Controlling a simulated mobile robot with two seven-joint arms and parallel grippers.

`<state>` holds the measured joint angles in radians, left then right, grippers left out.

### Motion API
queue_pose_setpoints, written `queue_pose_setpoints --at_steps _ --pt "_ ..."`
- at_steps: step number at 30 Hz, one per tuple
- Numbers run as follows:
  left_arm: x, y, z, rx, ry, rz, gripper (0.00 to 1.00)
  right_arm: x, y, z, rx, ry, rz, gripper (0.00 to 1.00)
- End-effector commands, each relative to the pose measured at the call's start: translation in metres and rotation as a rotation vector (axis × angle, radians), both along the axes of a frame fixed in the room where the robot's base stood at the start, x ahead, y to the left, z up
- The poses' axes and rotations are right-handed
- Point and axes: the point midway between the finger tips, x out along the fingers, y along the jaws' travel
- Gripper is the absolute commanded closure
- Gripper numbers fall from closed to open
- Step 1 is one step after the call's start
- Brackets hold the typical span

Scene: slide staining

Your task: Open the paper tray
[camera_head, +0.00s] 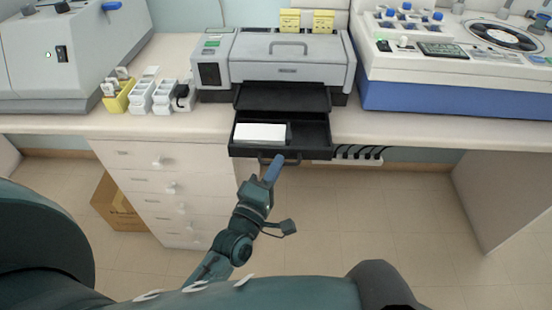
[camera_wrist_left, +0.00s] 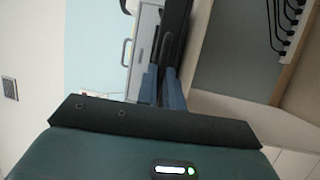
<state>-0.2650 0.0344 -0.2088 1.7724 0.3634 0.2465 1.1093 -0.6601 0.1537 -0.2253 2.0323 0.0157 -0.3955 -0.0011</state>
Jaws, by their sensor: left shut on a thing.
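The grey printer (camera_head: 290,62) stands on the counter. Its black paper tray (camera_head: 308,134) is pulled out at the front, past the counter's edge, with a white paper stack (camera_head: 259,133) in its left part. My left gripper (camera_head: 277,163) is shut on the tray's front handle (camera_head: 265,160); its fingertips hide part of the handle. In the left wrist view, the blue fingers (camera_wrist_left: 162,84) are close together and point toward the dark tray front; the grip itself is hard to see there. My right gripper does not show.
Slide holders (camera_head: 140,97) stand left of the printer, and a white and blue machine (camera_head: 450,70) stands to its right. White drawers (camera_head: 165,185) are below the counter at left. A power strip with cables (camera_head: 358,157) hangs under the counter edge. The floor in front is clear.

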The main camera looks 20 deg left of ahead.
Motion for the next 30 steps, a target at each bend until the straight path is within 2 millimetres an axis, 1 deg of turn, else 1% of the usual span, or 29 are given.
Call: queue_pose_setpoints --at_steps 4,5,12,13,20,23,26,30 --pt "0.0 0.0 0.0 0.001 -0.001 -0.001 1.0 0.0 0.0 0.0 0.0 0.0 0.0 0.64" --pt "0.0 0.0 0.0 0.001 -0.001 -0.001 0.91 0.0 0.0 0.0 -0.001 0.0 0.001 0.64" --pt "0.001 0.0 0.0 0.001 -0.001 0.0 0.71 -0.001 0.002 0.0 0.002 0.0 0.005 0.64" --pt "0.001 0.0 0.0 0.001 -0.001 0.0 0.7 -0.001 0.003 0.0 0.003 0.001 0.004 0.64" --pt "0.0 0.0 0.0 0.001 -0.001 0.0 0.7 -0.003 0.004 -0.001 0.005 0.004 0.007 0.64" --pt "-0.006 0.001 -0.001 0.001 -0.001 0.0 0.7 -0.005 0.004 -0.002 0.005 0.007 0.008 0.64" --pt "-0.02 0.003 -0.005 0.001 0.0 0.0 0.7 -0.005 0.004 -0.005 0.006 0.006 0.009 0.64" --pt "-0.05 0.006 -0.011 0.003 0.002 0.0 0.7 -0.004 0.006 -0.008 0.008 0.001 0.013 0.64"
